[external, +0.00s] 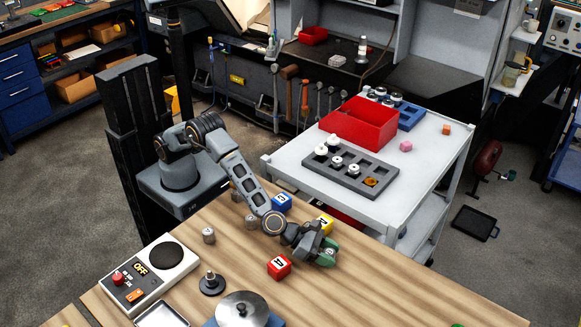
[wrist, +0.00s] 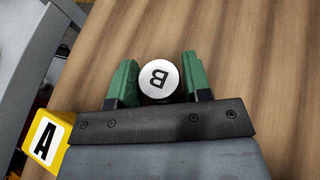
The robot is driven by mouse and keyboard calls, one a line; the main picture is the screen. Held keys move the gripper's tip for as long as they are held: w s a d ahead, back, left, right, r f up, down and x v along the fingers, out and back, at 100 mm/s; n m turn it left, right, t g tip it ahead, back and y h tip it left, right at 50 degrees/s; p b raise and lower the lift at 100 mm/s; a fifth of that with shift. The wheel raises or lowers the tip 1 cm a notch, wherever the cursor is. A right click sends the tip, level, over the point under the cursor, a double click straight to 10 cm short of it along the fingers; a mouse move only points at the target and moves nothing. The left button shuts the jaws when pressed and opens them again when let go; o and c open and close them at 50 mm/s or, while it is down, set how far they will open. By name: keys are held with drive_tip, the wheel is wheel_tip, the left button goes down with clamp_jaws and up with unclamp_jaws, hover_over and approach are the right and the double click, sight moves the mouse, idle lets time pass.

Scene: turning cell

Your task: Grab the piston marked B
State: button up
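The piston marked B (wrist: 158,78) shows in the wrist view, with a round white top and a dark body below. It stands between the two green fingers of my gripper (wrist: 159,82), one finger on each side and very close to it. Whether both fingers press on it cannot be told.
A yellow cube marked A (wrist: 44,138) is beside my gripper; it also shows in the external view (external: 325,224). A red cube (external: 279,266) and a blue cube (external: 281,202) are close by. A grey cart (external: 285,165) with a red bin (external: 358,124) stands behind.

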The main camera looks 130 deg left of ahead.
drive_tip(key=c, duration=0.6)
drive_tip(key=shift+r, duration=0.1)
